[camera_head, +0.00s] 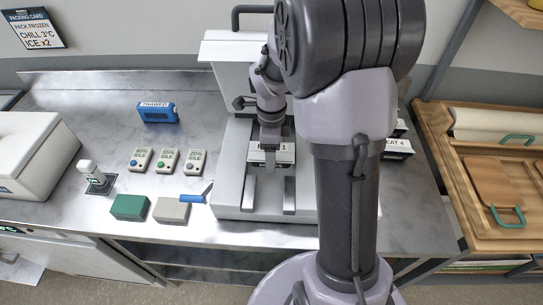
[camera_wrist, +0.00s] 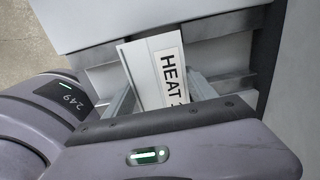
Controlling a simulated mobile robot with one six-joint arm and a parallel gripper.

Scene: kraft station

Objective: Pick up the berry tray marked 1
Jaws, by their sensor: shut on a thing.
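A white tray-like piece with a label reading HEAT 1 (camera_head: 285,158) is at the front of the tall white machine, just above its base. No berries can be seen on it. My gripper (camera_head: 268,165) reaches down over this piece from behind and covers part of its label. In the wrist view the same white piece (camera_wrist: 147,72) sits tilted between the two fingers of my gripper (camera_wrist: 165,95), with the end of its label cut off. The fingers are shut on it. Its underside is hidden.
The white machine (camera_head: 228,185) surrounds my gripper. A piece marked HEAT 4 (camera_head: 397,148) is at the right, partly behind my arm. Three small IDLE boxes (camera_head: 166,160), a blue THAWED box (camera_head: 158,112), a green block (camera_head: 129,207) and a grey block (camera_head: 171,211) stand left.

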